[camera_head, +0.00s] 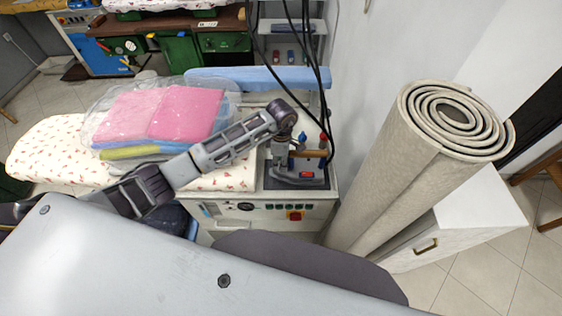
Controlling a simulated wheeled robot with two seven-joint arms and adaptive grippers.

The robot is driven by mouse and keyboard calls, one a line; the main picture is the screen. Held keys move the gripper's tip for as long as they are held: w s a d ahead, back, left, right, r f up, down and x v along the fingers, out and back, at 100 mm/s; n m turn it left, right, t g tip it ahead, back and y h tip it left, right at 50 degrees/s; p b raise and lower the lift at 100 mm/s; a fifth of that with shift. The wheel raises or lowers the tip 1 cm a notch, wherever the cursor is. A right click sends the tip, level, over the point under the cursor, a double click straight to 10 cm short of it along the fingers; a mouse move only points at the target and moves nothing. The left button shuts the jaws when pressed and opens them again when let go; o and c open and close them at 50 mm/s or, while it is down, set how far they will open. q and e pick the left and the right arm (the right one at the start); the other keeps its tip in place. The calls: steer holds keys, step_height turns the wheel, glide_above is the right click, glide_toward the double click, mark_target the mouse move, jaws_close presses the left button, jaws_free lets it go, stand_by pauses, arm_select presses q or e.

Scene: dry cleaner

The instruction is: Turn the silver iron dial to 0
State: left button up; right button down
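The silver iron (298,176) rests on the dark pad at the right end of the ironing station. My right gripper is not in view.
Black cables (320,85) hang just behind the iron. Bagged folded pink laundry (165,110) lies on the flowered ironing board (45,150). The station's front panel (270,210) has buttons and a red switch. A rolled carpet (390,180) stands close on the right.

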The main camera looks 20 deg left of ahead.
arm_select(q)
steer(key=c, duration=0.5)
steer(key=shift+n+b, duration=0.3)
steer(key=shift+n, duration=0.5)
steer(key=o, duration=1)
steer(key=shift+o, duration=0.2)
step_height(320, 180, up, 12)
steer(key=shift+w, duration=0.25)
steer(key=shift+a, duration=0.1)
